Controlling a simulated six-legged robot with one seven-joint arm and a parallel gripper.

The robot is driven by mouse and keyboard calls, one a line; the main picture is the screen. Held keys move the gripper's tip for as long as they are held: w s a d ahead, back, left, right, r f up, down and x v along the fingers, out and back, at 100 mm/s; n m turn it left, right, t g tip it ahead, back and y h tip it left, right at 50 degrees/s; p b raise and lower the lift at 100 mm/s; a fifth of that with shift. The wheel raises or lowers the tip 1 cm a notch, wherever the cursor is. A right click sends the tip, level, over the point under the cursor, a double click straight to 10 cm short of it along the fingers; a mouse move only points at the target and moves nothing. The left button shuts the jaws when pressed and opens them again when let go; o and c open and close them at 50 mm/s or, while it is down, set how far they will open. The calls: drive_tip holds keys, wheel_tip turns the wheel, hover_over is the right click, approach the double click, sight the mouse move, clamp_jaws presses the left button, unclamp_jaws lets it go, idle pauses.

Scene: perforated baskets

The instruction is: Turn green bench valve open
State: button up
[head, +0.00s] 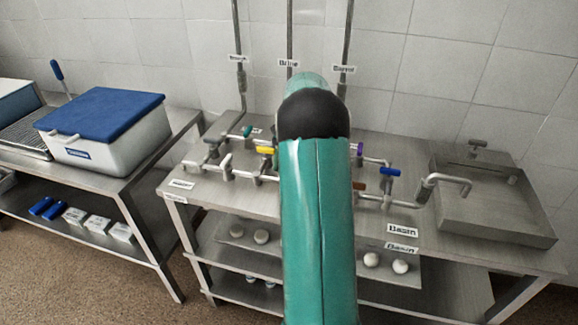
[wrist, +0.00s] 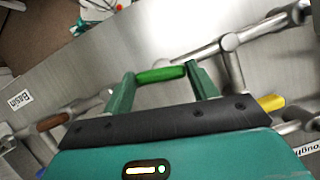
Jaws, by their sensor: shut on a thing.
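The green valve handle (wrist: 172,73) is a short green bar on the bench pipework in the wrist view. My gripper (wrist: 157,76) has one finger at each end of this bar and is shut on it. The handle lies roughly parallel to the gripper's black palm. In the head view my own arm covers the gripper and the green handle.
The bench (head: 222,198) carries metal pipes with yellow (head: 265,150), teal (head: 247,131), purple (head: 360,148), brown (head: 359,186) and blue (head: 390,171) handles close by. A metal basin (head: 490,215) stands right. A blue-lidded box (head: 100,125) is left.

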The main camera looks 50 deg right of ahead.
drive_tip(key=shift+w+a+n+g, duration=0.1)
drive_tip(key=shift+n+g, duration=0.3)
drive_tip(key=shift+n, duration=0.8)
drive_tip(key=o, duration=1)
drive_tip(key=v, duration=1.4)
drive_tip(key=shift+a, duration=0.15)
